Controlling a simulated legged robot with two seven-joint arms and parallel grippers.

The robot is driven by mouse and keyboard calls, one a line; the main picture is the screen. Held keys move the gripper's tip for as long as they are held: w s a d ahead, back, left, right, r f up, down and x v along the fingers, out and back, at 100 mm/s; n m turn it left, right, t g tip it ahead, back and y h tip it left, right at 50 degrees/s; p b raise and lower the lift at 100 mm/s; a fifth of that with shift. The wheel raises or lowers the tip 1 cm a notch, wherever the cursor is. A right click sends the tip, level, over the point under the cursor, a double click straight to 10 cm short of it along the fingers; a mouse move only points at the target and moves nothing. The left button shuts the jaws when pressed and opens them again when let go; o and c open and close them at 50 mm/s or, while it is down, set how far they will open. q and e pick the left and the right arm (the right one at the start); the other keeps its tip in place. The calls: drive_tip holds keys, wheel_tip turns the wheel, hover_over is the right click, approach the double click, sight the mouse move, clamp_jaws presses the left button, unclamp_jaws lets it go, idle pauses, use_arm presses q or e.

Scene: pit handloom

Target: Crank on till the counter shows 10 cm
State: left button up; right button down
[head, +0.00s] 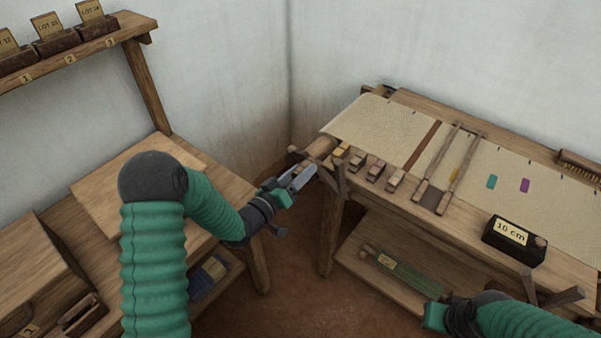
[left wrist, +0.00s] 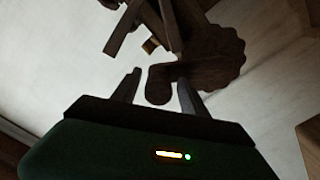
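The counter (head: 511,232) is a black box on the loom's front right, and its label reads "10 cm". My left gripper (head: 303,174) is at the left end of the loom, by the wooden roller (head: 319,147). In the left wrist view, the dark rounded crank handle (left wrist: 159,84) sits between my left fingers (left wrist: 157,90), with a gap visible on the left side. The fingers look apart, not clamped. A dark scalloped wheel (left wrist: 215,62) is just behind the handle. My right gripper (head: 436,315) is low in front of the loom, its fingers unclear.
Cloth (head: 376,122) lies over the loom (head: 460,217), with small wooden blocks (head: 375,170) along its front edge. A side table (head: 88,190) stands at left, below a shelf of lot cards (head: 47,24).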

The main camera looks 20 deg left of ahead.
use_arm(q)
drive_tip(key=shift+s, duration=0.1)
drive_tip(key=v, duration=1.6)
drive_tip(key=shift+s+a+p, duration=0.15)
drive_tip(key=shift+s+p, duration=0.2)
drive_tip(key=shift+p, duration=0.05)
